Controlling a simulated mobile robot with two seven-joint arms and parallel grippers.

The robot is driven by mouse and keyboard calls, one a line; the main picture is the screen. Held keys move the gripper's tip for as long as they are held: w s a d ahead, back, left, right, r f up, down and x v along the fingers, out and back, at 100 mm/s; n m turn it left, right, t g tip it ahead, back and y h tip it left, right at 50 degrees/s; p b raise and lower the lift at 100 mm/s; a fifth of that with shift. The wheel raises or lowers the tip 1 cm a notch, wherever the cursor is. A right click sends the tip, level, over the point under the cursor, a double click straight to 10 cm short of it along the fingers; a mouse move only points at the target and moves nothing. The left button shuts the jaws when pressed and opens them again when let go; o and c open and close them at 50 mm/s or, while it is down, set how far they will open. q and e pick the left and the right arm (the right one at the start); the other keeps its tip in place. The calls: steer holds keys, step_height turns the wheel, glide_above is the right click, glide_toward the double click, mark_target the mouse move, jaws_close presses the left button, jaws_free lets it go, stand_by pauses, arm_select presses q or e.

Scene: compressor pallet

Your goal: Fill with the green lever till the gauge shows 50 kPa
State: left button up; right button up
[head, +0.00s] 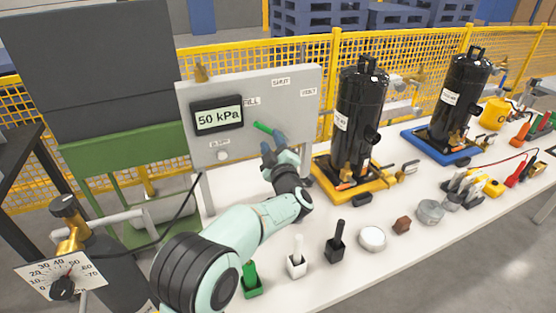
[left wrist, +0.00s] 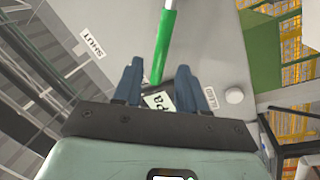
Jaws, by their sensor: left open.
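The green lever (head: 263,128) is on the grey panel (head: 255,90), its visible end tilted up and left toward the FILL label. The digital gauge (head: 218,116) on that panel reads 50 kPa. My left gripper (head: 273,146) is at the lever's lower right end and hides part of it there. In the left wrist view the two blue-grey fingers are apart (left wrist: 158,85), and the green lever (left wrist: 164,45) reaches between them with gaps on both sides. Part of the gauge (left wrist: 160,101) shows behind the fingers. My right gripper is out of view.
SHUT (head: 280,82) and VENT (head: 309,92) labels are on the panel, with a round knob (head: 222,156) below the gauge. Black tanks (head: 361,115) stand to the right. Small blocks and tins (head: 372,238) line the table's front. A dial (head: 62,278) is at lower left.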

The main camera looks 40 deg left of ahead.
arm_select(q)
steer(key=v, duration=0.7)
steer(key=shift+d+f, duration=0.1)
steer(key=shift+d, duration=0.05)
stand_by(0.3)
